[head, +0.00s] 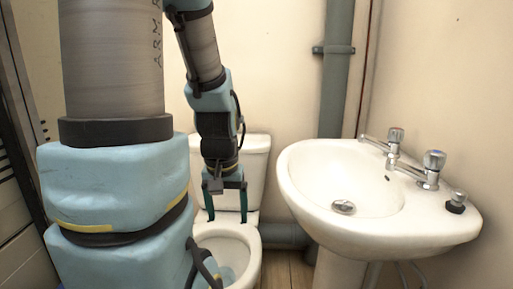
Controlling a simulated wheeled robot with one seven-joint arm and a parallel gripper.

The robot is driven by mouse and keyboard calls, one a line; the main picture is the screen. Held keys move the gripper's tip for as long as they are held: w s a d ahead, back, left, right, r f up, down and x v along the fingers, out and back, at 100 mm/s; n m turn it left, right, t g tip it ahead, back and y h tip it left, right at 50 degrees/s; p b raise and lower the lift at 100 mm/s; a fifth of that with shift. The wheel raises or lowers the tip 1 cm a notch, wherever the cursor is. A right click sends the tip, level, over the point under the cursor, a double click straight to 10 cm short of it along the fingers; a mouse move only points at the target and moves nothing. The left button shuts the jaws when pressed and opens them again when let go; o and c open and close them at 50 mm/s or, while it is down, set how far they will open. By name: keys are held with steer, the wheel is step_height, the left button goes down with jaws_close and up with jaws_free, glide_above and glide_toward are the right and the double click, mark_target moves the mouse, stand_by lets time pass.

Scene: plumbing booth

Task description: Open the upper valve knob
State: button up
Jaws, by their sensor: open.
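Two chrome tap knobs stand on the back ledge of the white sink (300,190) at the right. The far knob (396,136) sits higher in the picture and has a reddish top. The near knob (434,161) has a bluish top. I cannot tell whether either tap is open, and no water shows. No knob is labelled as the upper valve. My gripper (227,215) points down in front of the toilet, its two thin fingers spread and nothing between them. It is well left of both knobs and touches neither.
A toilet (248,240) stands behind and below my gripper, its cistern (258,160) against the wall. A grey vertical pipe (337,90) runs up behind the sink. A dark plug (456,203) lies on the sink's right rim. The space above the basin is clear.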

step_height(320, 180, up, 15)
steer(key=p, duration=1.2)
steer(key=shift+f, duration=0.25)
stand_by(0.6)
